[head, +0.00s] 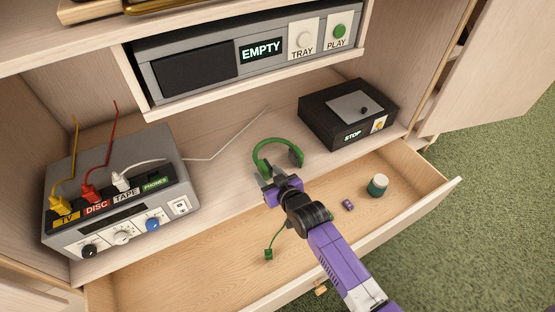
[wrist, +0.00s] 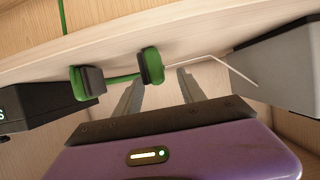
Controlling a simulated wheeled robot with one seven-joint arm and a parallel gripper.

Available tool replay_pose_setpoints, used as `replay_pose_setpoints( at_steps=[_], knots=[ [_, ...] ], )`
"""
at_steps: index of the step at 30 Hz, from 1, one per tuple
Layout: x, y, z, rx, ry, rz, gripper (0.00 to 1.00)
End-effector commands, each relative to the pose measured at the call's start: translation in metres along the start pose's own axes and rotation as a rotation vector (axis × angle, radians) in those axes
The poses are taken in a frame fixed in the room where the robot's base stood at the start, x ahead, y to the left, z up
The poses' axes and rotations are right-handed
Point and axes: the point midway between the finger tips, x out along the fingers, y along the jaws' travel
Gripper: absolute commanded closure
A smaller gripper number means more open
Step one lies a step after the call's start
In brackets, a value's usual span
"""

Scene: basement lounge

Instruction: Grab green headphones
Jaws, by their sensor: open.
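The green headphones (head: 268,150) lie on the cabinet shelf, between the grey switch box and the black box. Their green cord hangs down into the open drawer and ends in a green plug (head: 268,254). My gripper (head: 272,180) is open at the headphones' near side, and my arm hides part of them. In the wrist view, the headphones (wrist: 150,66) show just beyond my fingertips (wrist: 160,80). One ear cup is in line with the gap between the fingers, and the other is to the left. I cannot tell whether the fingers touch the headphones.
The grey switch box (head: 118,190) with yellow, red and white plugs stands left. The black box (head: 345,120) marked STOP stands right. A player (head: 200,70) reading EMPTY is above. The open drawer (head: 200,272) holds a small jar (head: 378,185) and a small purple item (head: 348,205).

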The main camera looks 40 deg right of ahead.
Motion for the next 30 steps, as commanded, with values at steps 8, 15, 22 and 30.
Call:
replay_pose_setpoints(
  at_steps=[8,15,22,30],
  knots=[
    [0.029,0.001,-0.001,0.001,0.001,0.000,0.53],
    [0.062,0.005,-0.003,0.000,0.002,0.000,0.53],
    [0.073,0.005,-0.003,-0.001,0.001,0.000,0.53],
    [0.072,0.004,-0.003,-0.001,0.001,0.000,0.76]
  ],
)
